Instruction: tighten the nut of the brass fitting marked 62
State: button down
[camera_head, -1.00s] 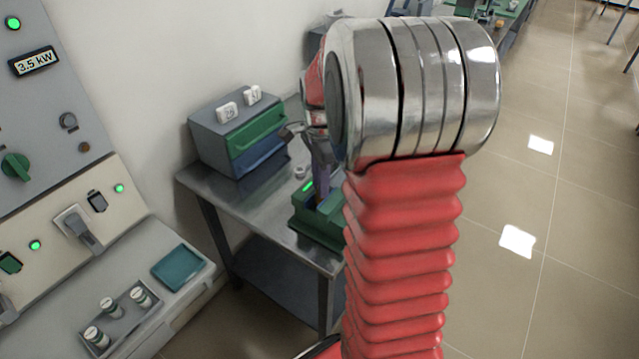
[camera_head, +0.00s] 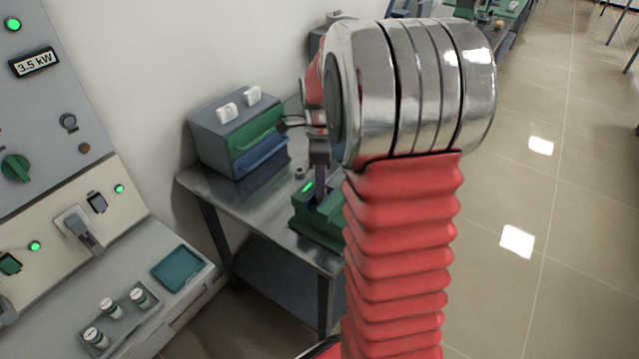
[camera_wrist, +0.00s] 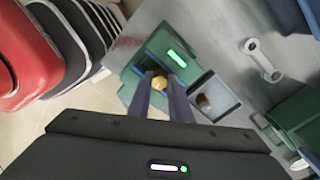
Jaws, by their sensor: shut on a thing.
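My gripper (camera_wrist: 160,92) is shut on a small brass, hexagonal-looking piece (camera_wrist: 159,83), seen between the fingertips in the wrist view. The piece sits at a green fixture (camera_wrist: 139,98) with a lit green bar. I cannot read a number on it, and the fingers hide its sides. In the head view my gripper (camera_head: 320,190) points down at the same green fixture (camera_head: 318,228) on the steel table; the brass piece is hidden there.
A grey spanner (camera_wrist: 262,60) lies on the table beside a small open tray (camera_wrist: 212,95) holding a brownish piece. A drawer cabinet (camera_head: 215,143) with green and blue drawers stands at the table's back left. A control panel (camera_head: 60,190) is at left.

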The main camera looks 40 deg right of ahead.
jog(key=shift+s, duration=0.1)
jog(key=c, duration=1.6)
grip_release()
jog(key=r, duration=1.3)
jog(key=shift+w+d+r, duration=0.1)
jog(key=shift+w+r, duration=0.2)
jog(key=shift+r, duration=0.05)
